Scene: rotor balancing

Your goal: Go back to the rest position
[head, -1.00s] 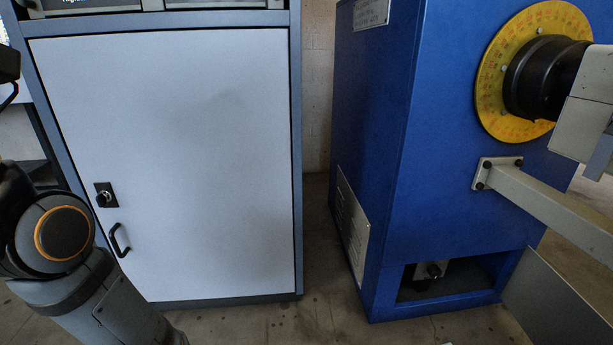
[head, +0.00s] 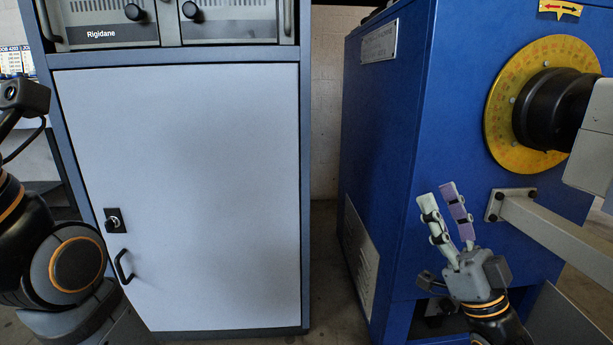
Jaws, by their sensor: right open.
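My right gripper (head: 447,218) is in the lower right of the head view, in front of the blue machine. Its two pale fingers point up and stand a little apart, with nothing between them. One finger has a purple inner face. My left arm shows at the left edge as dark links with orange rings, with a small camera-like part above. The left gripper's fingers do not show.
A grey cabinet (head: 190,190) with a closed door, lock and black handle stands at left, with control units (head: 110,22) above. The blue machine (head: 400,150) carries a yellow dial (head: 503,115) and a grey bar (head: 560,235). A narrow gap separates cabinet and machine.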

